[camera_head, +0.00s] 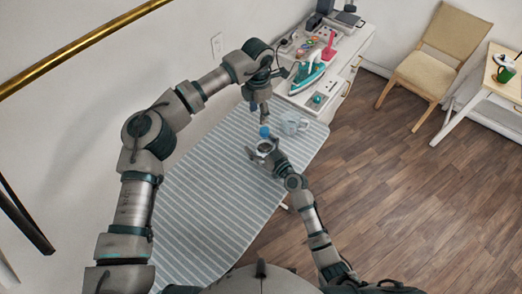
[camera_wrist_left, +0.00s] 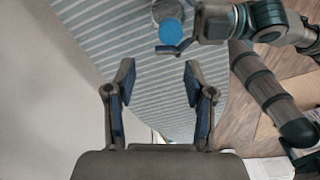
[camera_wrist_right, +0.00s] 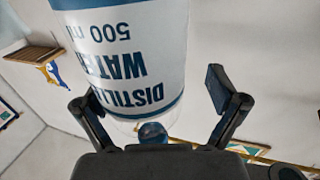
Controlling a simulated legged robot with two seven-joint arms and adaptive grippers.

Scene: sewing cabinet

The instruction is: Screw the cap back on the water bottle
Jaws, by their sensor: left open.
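The water bottle (camera_wrist_right: 130,50) has a white label reading DISTILLED WATER 500 ml; it appears upside down between the fingers of my right gripper (camera_wrist_right: 155,95) in the right wrist view. A gap shows beside the right-hand finger; the bottle hides part of the other, so contact is unclear. The blue cap (camera_head: 264,132) is at the bottle's top and also shows in the left wrist view (camera_wrist_left: 171,32). I cannot tell whether it is seated. My left gripper (camera_wrist_left: 158,78) is open and empty, just above the cap in the head view.
A teal iron (camera_head: 307,76) and small items crowd the white cabinet behind. The near part of the board is clear. A chair (camera_head: 440,60) stands far right.

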